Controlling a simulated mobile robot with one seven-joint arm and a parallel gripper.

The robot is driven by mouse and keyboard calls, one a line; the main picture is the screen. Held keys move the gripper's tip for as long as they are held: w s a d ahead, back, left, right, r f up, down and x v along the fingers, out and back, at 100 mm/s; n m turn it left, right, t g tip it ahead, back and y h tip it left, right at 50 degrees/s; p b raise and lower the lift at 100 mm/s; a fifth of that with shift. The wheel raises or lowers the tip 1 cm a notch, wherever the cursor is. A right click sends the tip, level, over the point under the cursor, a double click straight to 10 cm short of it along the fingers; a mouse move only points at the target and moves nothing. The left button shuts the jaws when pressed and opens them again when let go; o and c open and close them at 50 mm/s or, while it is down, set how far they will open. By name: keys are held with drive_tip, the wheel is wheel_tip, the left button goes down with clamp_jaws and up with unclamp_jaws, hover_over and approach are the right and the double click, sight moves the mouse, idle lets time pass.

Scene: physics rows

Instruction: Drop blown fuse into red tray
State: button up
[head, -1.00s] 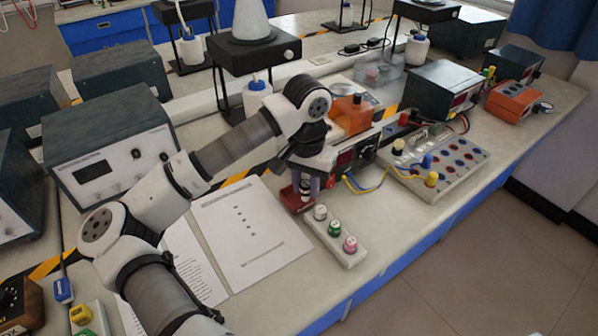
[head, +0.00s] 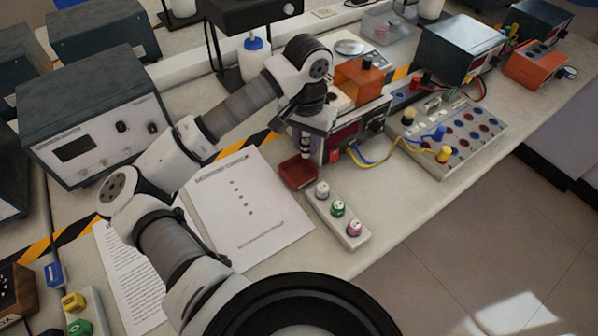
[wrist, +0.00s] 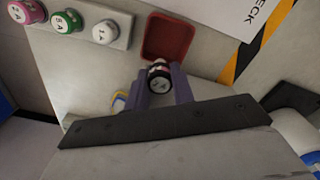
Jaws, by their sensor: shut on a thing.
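My gripper (head: 304,142) has purple fingers, which close on a black-bodied fuse with a white marked end face and a pinkish band (wrist: 159,76). In the wrist view the fuse sits between the two fingertips (wrist: 160,90). The small red tray (head: 291,180) lies on the bench, just below and left of the fingertips in the head view. In the wrist view the red tray (wrist: 168,36) is beyond the fuse. The fuse appears held above the bench near the tray's edge; its exact height is unclear. The tray's visible floor is empty.
A white strip with white, green and pink capped fuses (head: 338,212) lies close to the tray. A power unit with a red display (head: 345,136) stands right behind the gripper, with blue and yellow wires beside it. A printed sheet (head: 240,205) lies left of the tray.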

drive_tip(key=shift+f, duration=0.45)
drive_tip(key=o, duration=1.1)
drive_tip(key=shift+c, duration=0.2)
wheel_tip(320, 180, up, 14)
drive_tip(key=b, duration=0.3)
drive_tip(key=shift+f, duration=0.1)
